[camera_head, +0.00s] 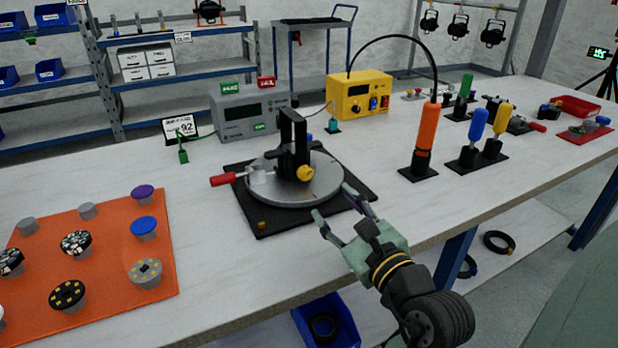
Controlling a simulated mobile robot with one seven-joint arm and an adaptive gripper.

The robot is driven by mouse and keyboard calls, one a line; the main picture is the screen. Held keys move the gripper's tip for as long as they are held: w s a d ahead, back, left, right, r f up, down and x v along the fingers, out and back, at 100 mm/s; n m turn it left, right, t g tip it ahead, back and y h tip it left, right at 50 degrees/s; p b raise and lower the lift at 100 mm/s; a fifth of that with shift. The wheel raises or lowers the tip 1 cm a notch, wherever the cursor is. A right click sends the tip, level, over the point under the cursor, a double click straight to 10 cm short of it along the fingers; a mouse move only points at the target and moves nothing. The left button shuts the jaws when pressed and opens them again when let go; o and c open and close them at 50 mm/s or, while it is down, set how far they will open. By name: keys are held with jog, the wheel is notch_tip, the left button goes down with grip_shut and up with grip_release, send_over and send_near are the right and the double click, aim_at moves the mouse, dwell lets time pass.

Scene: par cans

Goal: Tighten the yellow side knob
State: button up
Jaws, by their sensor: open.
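The yellow side knob (305,173) sits on the front right side of a black upright fixture (293,150). The fixture stands on a round grey turntable (267,190) over a black base mat (262,222). A red-handled clamp (224,180) reaches in from the turntable's left side. My gripper (330,200) is open and empty, at the front right of the turntable. Its fingers point up and left, with a gap between them and the knob. I cannot tell how tight the knob is.
An orange mat (105,290) with several round pieces lies at the left. A grey meter (250,112) and a yellow power unit (360,95) stand behind. An orange-handled tool (428,128) and a stand with blue and yellow handles (480,160) are at right. The table front is clear.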

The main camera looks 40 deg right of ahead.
aim_at(307, 174)
jog(key=p+x, duration=0.1)
jog(key=x, duration=0.9)
jog(key=shift+w+d, duration=0.1)
jog(key=shift+w, duration=0.05)
grip_shut()
jog(key=m+p, duration=0.1)
jog(key=p, duration=0.1)
jog(key=m+p, duration=0.1)
jog(key=p, duration=0.1)
jog(key=shift+r, duration=0.4)
jog(key=m+p, duration=0.1)
jog(key=p, duration=0.2)
jog(key=shift+m, duration=0.4)
jog(key=shift+f+m+p, duration=0.3)
jog(key=shift+m+p, duration=0.15)
jog(key=shift+m, duration=0.05)
grip_release()
